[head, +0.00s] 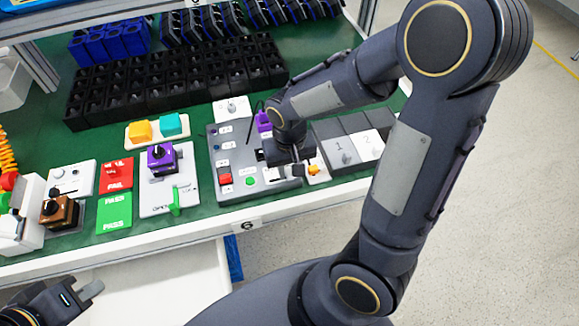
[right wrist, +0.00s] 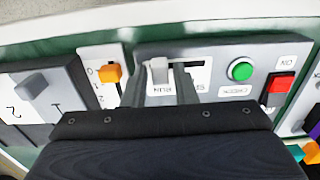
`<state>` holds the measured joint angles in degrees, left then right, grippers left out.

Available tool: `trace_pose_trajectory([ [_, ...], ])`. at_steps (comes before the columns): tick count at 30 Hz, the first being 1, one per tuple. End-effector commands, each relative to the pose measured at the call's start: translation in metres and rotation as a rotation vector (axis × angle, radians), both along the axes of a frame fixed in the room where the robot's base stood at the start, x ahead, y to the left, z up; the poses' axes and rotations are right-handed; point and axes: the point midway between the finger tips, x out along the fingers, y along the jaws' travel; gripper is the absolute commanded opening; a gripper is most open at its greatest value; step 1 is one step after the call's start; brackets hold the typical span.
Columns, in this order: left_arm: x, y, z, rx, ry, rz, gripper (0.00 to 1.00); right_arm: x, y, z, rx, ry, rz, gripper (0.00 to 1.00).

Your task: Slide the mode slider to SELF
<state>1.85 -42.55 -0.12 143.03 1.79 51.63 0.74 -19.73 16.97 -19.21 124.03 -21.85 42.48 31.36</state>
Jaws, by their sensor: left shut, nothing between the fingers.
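The grey control panel (head: 222,155) lies on the green bench. Its mode slider shows in the right wrist view as a light grey knob (right wrist: 158,70) at the left end of a dark slot (right wrist: 188,64). Upside-down lettering that looks like RUN is below it; I cannot make out SELF. My right gripper (right wrist: 158,92) is open, with one finger on either side of the knob; I cannot tell whether either touches it. In the head view the right gripper (head: 292,167) hides most of the slider. My left gripper (head: 82,297) is shut and empty, low at the left.
A green button (right wrist: 241,70) and red button (right wrist: 281,85) sit on the same panel. An orange switch (right wrist: 110,73) on a white plate is close beside the fingers. A grey two-position block (head: 346,152) stands right. Black bins (head: 180,80) fill the back.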

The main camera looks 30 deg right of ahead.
Motion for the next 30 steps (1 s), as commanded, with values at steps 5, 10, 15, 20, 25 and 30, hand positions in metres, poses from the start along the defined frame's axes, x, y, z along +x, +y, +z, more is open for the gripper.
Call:
trace_pose_trajectory([
  [5, 0.0, 0.0, 0.0, 0.0, 0.0, 0.0, 0.0, 0.0, 0.0, 0.0, 0.0, 0.0, 0.0, 0.02],
  [10, 0.0, 0.0, 0.0, 0.0, 0.0, 0.0, 0.0, 0.0, 0.0, 0.0, 0.0, 0.0, 0.0, 0.0],
  [15, 0.0, 0.0, 0.0, 0.0, 0.0, 0.0, 0.0, 0.003, 0.009, 0.0, 0.0, 0.0, 0.005, 0.0],
  [20, 0.0, 0.0, -0.001, 0.0, 0.0, 0.0, 0.0, 0.009, 0.035, 0.0, 0.0, -0.001, 0.005, 0.0],
  [25, 0.0, 0.0, -0.001, 0.0, 0.0, 0.0, 0.0, 0.011, 0.045, 0.001, 0.002, -0.001, 0.001, 0.0],
  [30, 0.0, 0.0, -0.001, 0.0, 0.0, 0.0, 0.0, 0.011, 0.045, 0.001, 0.004, -0.002, 0.001, 0.0],
])
